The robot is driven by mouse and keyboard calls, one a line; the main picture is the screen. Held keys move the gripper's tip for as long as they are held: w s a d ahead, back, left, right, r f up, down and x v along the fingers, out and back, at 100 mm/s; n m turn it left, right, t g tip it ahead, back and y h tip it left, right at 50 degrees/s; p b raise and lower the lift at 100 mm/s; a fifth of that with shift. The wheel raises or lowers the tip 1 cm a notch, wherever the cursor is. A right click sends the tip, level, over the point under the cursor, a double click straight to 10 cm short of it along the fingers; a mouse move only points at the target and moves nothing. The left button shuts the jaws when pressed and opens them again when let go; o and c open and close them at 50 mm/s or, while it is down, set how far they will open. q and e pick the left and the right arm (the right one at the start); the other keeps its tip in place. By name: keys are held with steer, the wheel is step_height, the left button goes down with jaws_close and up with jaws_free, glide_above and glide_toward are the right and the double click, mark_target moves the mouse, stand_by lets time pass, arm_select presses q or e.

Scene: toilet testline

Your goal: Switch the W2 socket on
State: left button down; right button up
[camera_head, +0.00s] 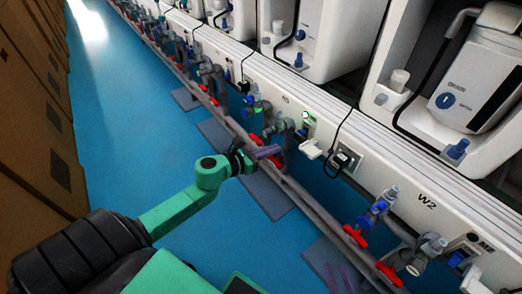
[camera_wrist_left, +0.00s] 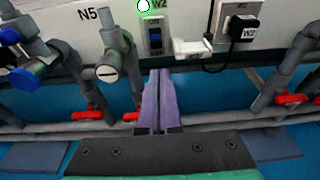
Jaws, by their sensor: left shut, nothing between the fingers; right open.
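The W2 switch box (camera_wrist_left: 155,34) has a dark blue rocker and a W2 label above it in the left wrist view. A round lamp (camera_wrist_left: 143,5) beside it glows green. The box also shows on the white panel in the head view (camera_head: 307,124). The W2 socket (camera_wrist_left: 238,20) is right of it, with a black plug in it; it also shows in the head view (camera_head: 346,158). My left gripper (camera_head: 268,152) has its purple fingers (camera_wrist_left: 160,90) shut and empty, pointing at the panel just below the switch.
A white bracket (camera_wrist_left: 192,47) sticks out between switch and socket. Grey pipes and valves with red handles (camera_head: 355,236) run along the panel front. White toilet units (camera_head: 480,80) stand behind the panel. Blue floor (camera_head: 120,120) is clear at the left, beside brown boxes (camera_head: 35,110).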

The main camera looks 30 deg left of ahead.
arm_select(q)
steer(key=v, duration=0.4)
steer(key=shift+s, duration=0.15)
